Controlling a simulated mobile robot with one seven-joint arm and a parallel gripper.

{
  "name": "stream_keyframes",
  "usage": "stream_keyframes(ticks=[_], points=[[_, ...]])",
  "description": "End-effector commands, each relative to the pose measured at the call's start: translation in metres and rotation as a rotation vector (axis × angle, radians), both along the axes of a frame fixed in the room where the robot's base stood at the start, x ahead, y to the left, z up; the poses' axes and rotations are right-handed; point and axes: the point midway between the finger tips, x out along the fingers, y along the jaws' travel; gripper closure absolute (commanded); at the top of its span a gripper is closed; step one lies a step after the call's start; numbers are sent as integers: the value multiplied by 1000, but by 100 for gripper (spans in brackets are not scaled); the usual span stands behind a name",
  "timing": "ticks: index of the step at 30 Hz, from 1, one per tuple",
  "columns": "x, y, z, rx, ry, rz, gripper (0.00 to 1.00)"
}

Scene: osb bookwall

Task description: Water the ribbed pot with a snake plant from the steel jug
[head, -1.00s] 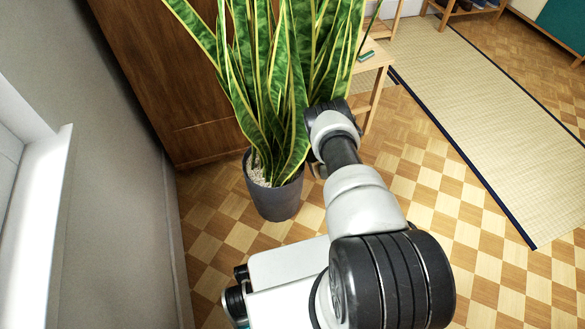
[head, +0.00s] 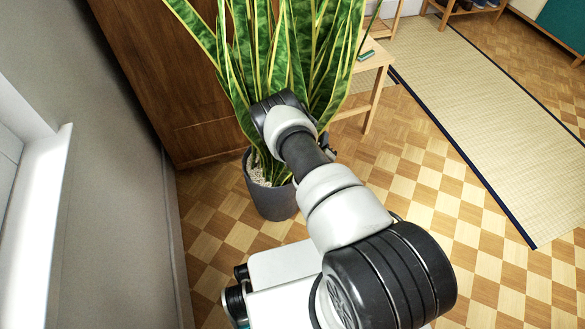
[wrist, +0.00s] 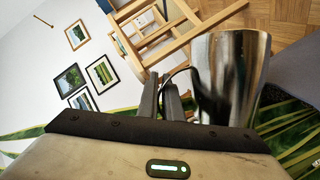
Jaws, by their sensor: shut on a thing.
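The ribbed pot (head: 270,201) is dark grey and stands upright on the floor in the head view, with pale gravel around tall green and yellow snake plant leaves (head: 242,60). The steel jug (wrist: 233,75) shows in the wrist view, shiny and right of my fingers. My gripper (wrist: 162,82) is shut on its handle. The jug looks tilted in this view, but its true tilt and its spout are hard to tell. In the head view my arm reaches over the pot's right side and hides the jug.
A wooden cabinet (head: 160,85) stands behind the plant, and a grey wall (head: 110,140) is at left. A light wooden table (head: 374,62) stands close at right. A straw mat (head: 470,110) lies farther right. The parquet floor (head: 410,175) between is clear.

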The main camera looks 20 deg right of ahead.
Motion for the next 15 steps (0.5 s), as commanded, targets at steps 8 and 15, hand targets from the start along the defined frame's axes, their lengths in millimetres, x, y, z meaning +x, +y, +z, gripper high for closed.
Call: stream_keyframes(ticks=[8,15], points=[[2,6,11,-79,12,1,100],[3,9,15,-115,20,1,100]])
